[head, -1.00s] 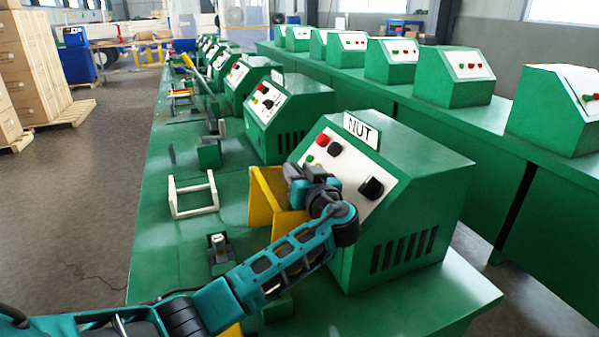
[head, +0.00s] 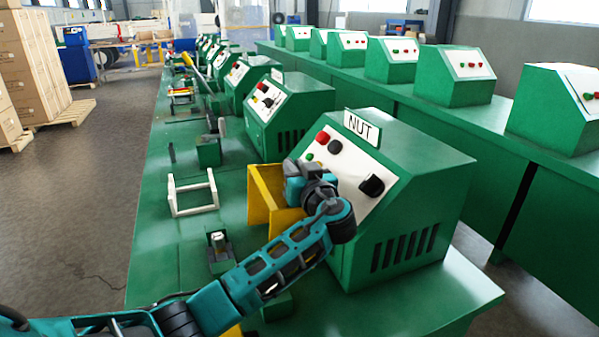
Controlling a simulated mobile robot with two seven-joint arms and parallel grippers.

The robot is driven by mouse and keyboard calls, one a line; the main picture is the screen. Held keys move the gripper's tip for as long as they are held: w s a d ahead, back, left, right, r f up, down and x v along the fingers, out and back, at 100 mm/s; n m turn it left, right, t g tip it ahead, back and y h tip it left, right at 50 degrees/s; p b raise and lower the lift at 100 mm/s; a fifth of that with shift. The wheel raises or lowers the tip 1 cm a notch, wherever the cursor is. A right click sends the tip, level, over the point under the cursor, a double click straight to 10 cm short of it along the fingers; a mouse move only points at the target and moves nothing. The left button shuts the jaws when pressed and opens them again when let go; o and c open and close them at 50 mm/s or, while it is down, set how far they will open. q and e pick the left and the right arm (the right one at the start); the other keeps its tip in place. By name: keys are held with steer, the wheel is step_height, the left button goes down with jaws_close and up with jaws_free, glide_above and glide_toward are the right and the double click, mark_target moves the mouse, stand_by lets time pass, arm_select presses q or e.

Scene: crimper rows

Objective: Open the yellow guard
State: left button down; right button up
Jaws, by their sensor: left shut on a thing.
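The yellow guard (head: 264,202) is in the head view, at the left front of the green machine labelled NUT (head: 405,185). It looks like an angled plate with one face standing upright beside the machine. My left arm comes in from the lower left. Its gripper (head: 290,185) is at the guard's upper right edge and is shut on it. The fingertips are partly hidden behind the wrist, which also covers part of the guard and the machine's lower panel. My right gripper is not in view.
The white control panel (head: 350,180) with buttons and a black knob is close to my wrist. A white frame (head: 193,193) and a small fixture (head: 220,250) stand on the green bench (head: 155,235). More green machines line the bench behind.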

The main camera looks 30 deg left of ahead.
mark_target(281, 185)
arm_select(q)
steer(key=shift+s+a+r+n+b, duration=0.25)
steer(key=shift+s+a+n+b, duration=0.25)
steer(key=shift+s+a, duration=0.1)
steer(key=shift+s+a+r+n+b, duration=0.2)
steer(key=shift+s+a+n+b, duration=0.25)
steer(key=shift+s, duration=0.15)
steer(key=shift+r, duration=0.1)
steer(key=c, duration=1.2)
jaws_free()
steer(key=shift+o, duration=0.2)
steer(key=shift+s, duration=0.1)
steer(key=b+v, duration=0.1)
steer(key=v, duration=1.1)
steer(key=shift+s+d, duration=0.25)
steer(key=shift+d, duration=0.1)
